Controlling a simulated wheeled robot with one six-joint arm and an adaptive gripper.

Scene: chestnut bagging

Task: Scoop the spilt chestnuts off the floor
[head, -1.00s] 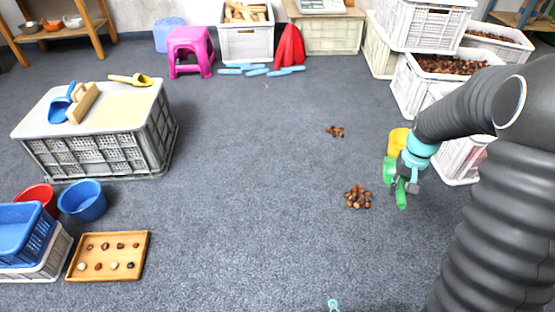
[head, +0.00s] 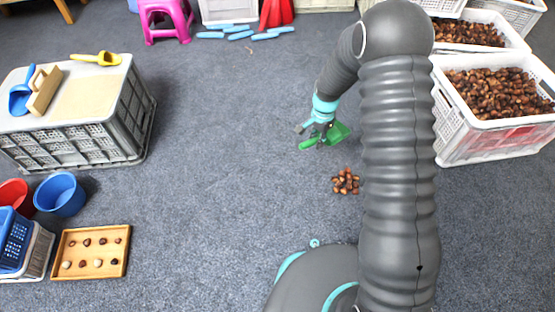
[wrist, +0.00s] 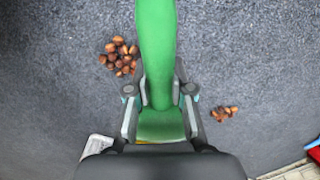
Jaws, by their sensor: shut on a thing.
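My gripper (head: 318,130) is shut on a green scoop (head: 338,133) and appears to hold it over the floor in the middle of the head view. The scoop fills the centre of the wrist view (wrist: 157,50), between my fingers (wrist: 160,105). One pile of spilt chestnuts (head: 345,181) lies on the grey floor, nearer than the scoop. It also shows in the wrist view (wrist: 119,57), upper left of my fingers. A smaller pile (wrist: 224,113) shows right of my fingers in the wrist view; it is hidden in the head view.
White crates full of chestnuts (head: 445,110) stand at the right, behind my arm. A grey crate (head: 120,120) bears a blue scoop, a brush and a yellow scoop at left. A wooden tray (head: 90,275) and blue bucket (head: 60,195) sit front left.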

